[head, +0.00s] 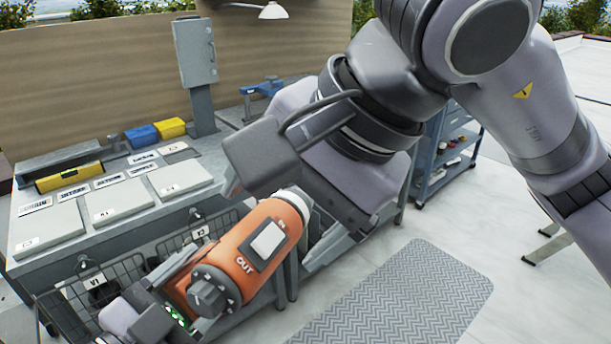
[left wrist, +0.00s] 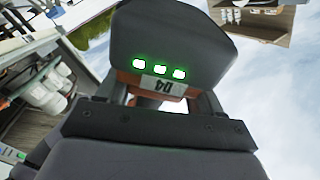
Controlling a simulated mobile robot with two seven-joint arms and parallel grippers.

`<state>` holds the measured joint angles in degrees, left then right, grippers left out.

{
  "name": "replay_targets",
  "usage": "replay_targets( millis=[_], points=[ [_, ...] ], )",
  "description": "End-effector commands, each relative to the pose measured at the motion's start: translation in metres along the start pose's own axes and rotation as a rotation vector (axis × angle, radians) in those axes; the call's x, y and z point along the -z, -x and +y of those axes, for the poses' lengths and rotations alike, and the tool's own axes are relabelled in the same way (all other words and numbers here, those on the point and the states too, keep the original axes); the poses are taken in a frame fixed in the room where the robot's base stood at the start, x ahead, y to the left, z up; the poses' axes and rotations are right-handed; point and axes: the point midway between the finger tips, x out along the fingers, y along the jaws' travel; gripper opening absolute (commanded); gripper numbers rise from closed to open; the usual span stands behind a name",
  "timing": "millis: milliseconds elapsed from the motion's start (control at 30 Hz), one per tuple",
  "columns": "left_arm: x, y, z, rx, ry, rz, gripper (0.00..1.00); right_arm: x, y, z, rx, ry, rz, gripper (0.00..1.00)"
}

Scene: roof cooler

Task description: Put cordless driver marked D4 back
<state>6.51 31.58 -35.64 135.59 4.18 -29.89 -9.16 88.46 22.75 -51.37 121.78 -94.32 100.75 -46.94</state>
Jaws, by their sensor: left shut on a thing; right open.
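The cordless driver (head: 262,240) has an orange body with a dark round end, a pale end and a panel reading OUT. In the left wrist view a D4 label (left wrist: 160,86) shows beside its dark base with three green lights (left wrist: 158,69). My left gripper (head: 150,315) is shut on the driver, at the lower left of the head view; its grip is mostly hidden. My right gripper (head: 285,213) is open, its fingers to either side of the driver's pale end; I cannot tell whether they touch it.
The grey workbench (head: 60,268) carries flat grey lids (head: 115,203), label cards, a yellow level (head: 70,176), and blue (head: 141,136) and yellow boxes. Wire baskets marked V1 (head: 94,282) and V3 (head: 203,233) hang at its front. A blue cart (head: 440,160) stands behind my right arm. The floor mat (head: 400,295) is clear.

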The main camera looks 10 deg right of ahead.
Motion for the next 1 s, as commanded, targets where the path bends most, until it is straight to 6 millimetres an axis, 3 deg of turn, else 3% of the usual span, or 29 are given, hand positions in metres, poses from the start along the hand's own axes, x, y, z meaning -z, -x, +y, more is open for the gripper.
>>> replay_targets(
  millis=[100,333,767,1000],
  points=[
    [0.005,0.0,-0.003,0.006,-0.001,0.014,0.0,-0.001,-0.024,0.001,-0.003,0.0,-0.004,0.9],
    [0.005,0.0,-0.003,0.006,-0.001,0.014,0.0,-0.001,-0.054,0.0,0.0,-0.002,-0.004,0.9],
    [0.005,0.0,-0.003,0.006,-0.001,0.014,0.0,0.0,-0.064,0.0,0.002,-0.001,-0.003,0.9],
    [0.005,0.0,-0.002,0.005,-0.002,0.014,0.0,0.0,-0.064,0.0,0.003,-0.001,-0.003,0.15]
  ],
)
